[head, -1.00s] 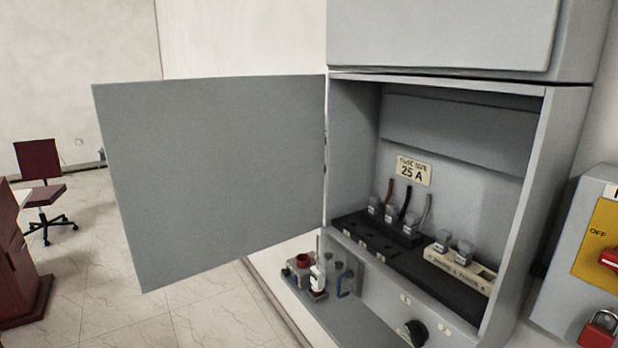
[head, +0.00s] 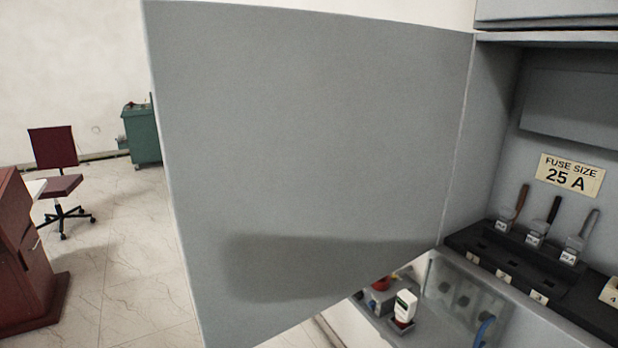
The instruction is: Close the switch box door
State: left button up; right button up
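The switch box door (head: 310,150) is a flat grey panel. It stands wide open, hinged on the left edge of the switch box, and fills the middle of the head view. The grey switch box (head: 485,130) is at the right, with its inside exposed. A soft dark shadow lies on the lower part of the door. Neither of my grippers shows in the view.
Below the door is a small shelf with a white and red item (head: 404,308) and a blue handle (head: 484,330). A dark red chair (head: 55,165), a red-brown desk (head: 25,260) and a green cabinet (head: 143,135) stand at the left. Tiled floor between them and the door is clear.

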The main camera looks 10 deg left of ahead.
aim_at(308, 156)
jog(key=i+j+z, duration=0.2)
jog(key=j, duration=0.15)
jog(key=i+j+z, duration=0.15)
jog(key=j, duration=0.2)
jog(key=j+z, duration=0.2)
jog(key=j, duration=0.2)
jog(key=i, duration=0.05)
